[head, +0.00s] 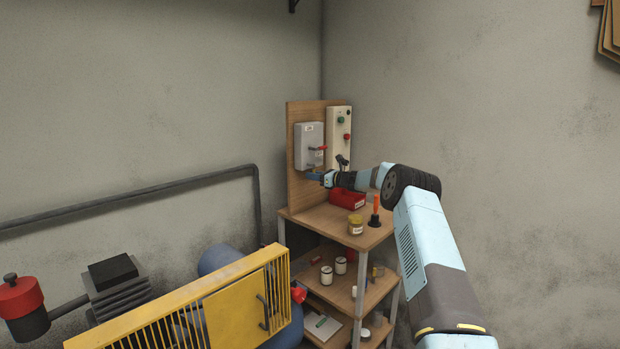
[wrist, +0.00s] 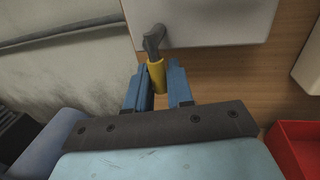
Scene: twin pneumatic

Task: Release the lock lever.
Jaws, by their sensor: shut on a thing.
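A grey lever with a yellow grip (wrist: 156,76) sticks out at the lower edge of the grey box (wrist: 225,22) in the wrist view. My gripper (wrist: 160,82) has its two blue fingers on either side of the yellow grip and is shut on it. In the head view the grey box (head: 309,145) is fixed to an upright wooden board (head: 302,195) and has a red-tipped handle (head: 322,148) on its right side. My gripper (head: 317,175) is just below the box there, and the yellow-gripped lever is small and mostly hidden.
A pale control panel (head: 339,140) with green and red buttons is to the right of the box. A red bin (head: 347,199), a jar (head: 355,225) and an orange-handled tool (head: 375,210) stand on the shelf top below my arm. A yellow guard (head: 235,310) is at front left.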

